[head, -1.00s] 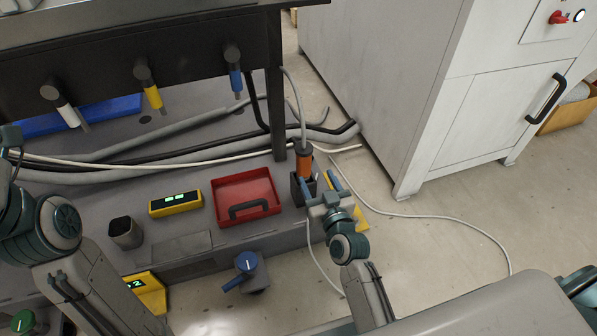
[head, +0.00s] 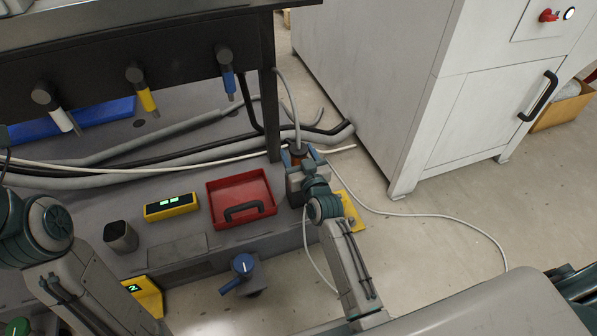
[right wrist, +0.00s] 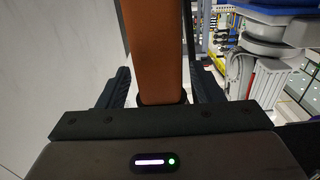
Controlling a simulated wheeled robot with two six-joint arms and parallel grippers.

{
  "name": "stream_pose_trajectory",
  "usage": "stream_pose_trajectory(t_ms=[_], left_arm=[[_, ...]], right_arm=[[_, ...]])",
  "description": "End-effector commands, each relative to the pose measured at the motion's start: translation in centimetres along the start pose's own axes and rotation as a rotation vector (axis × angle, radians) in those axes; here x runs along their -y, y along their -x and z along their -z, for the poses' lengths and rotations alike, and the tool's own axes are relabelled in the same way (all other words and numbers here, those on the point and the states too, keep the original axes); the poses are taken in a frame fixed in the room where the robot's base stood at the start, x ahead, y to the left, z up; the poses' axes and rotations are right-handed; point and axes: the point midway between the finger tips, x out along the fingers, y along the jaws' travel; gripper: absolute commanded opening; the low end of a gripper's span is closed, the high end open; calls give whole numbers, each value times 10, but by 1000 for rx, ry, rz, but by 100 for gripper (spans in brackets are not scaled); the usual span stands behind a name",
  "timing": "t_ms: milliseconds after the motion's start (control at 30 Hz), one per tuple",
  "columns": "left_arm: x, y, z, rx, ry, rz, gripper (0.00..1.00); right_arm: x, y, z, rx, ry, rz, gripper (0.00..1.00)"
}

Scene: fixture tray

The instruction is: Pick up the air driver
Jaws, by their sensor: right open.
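The air driver (head: 297,155) stands upright in a dark holder (head: 294,190) at the right end of the bench, with a grey hose rising from its top. My right gripper (head: 302,154) is at the driver, its fingers on either side, and hides much of the orange body. In the right wrist view the orange body of the air driver (right wrist: 153,45) runs between the two dark fingers of my right gripper (right wrist: 160,88). The fingers are open, with gaps showing beside the body. My left arm shows at the left edge, but its gripper is not clearly seen.
A red tray (head: 240,197) and a yellow display box (head: 171,206) lie left of the holder. A black post (head: 270,115) stands just behind the driver. A white cabinet (head: 400,90) stands to the right. A pale cable (head: 440,218) loops over the floor.

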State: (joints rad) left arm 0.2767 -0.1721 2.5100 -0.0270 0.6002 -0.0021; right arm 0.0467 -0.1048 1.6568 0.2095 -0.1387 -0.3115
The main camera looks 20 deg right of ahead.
Motion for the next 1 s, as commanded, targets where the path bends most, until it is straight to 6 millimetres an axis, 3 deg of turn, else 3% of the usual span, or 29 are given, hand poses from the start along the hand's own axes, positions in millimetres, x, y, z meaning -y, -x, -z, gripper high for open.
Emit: stream_pose_trajectory(t_ms=[133, 400, 1000], left_arm=[[0, 0, 0, 1, 0, 0, 36], [0, 0, 0, 1, -1, 0, 36], [0, 5, 0, 23, -10, -19, 36]], right_arm=[[0, 0, 0, 0, 0, 0, 58], [0, 0, 0, 0, 1, 0, 7], [0, 0, 12, -5, 1, -1, 7]])
